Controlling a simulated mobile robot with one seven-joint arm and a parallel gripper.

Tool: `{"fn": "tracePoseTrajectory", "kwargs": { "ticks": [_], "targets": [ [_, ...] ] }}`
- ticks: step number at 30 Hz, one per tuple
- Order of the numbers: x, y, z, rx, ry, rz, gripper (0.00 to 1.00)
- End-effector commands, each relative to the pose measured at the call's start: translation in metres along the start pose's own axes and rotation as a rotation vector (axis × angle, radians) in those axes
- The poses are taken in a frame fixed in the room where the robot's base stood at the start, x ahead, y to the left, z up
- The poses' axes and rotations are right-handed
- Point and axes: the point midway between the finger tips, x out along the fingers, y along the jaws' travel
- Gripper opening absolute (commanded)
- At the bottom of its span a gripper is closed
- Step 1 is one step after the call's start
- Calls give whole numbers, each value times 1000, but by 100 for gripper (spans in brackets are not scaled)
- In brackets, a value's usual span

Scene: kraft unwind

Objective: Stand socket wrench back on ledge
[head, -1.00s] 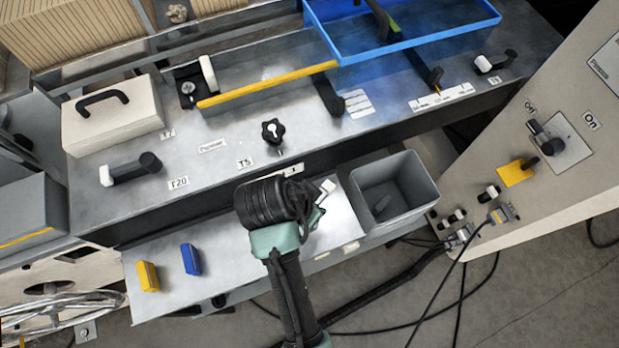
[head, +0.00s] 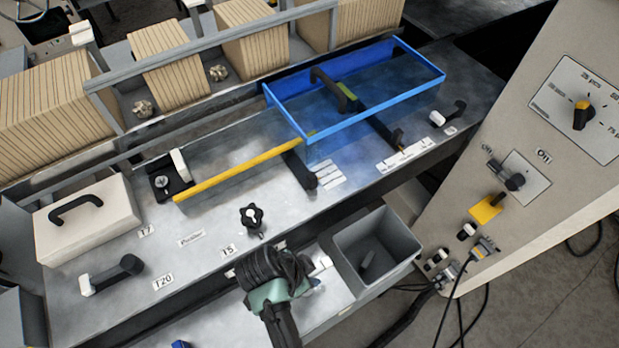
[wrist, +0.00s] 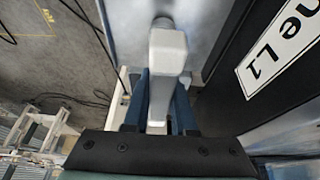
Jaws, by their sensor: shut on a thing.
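My gripper (head: 308,284) is over the low grey ledge (head: 225,330) at the front of the bench, with my arm hiding part of it. In the wrist view my gripper (wrist: 160,112) has its two dark blue fingers closed on a pale grey tool, the socket wrench (wrist: 167,55). Its blocky head stands out beyond the fingertips and its narrower shaft runs back between them. In the head view only a small pale end of the wrench (head: 321,267) shows beside the gripper. I cannot tell whether it touches the ledge.
A grey open bin (head: 372,250) with a small grey item inside stands just right of the gripper. A black star knob (head: 251,216) is on the bench above. A blue block (head: 181,345) shows at the bottom edge. A control cabinet (head: 560,150) stands at right.

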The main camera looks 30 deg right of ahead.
Motion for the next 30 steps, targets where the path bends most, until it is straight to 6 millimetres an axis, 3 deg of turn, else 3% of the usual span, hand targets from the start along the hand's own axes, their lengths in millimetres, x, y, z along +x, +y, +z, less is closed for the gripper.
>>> {"fn": "tracePoseTrajectory", "kwargs": {
  "ticks": [13, 14, 18, 30],
  "targets": [
    [8, -1, 3, 0, 1, -3, 0],
    [8, 0, 3, 0, 0, -2, 30],
    [7, 0, 3, 0, 0, -1, 55],
    [1, -1, 2, -1, 0, -3, 55]
  ]
}}
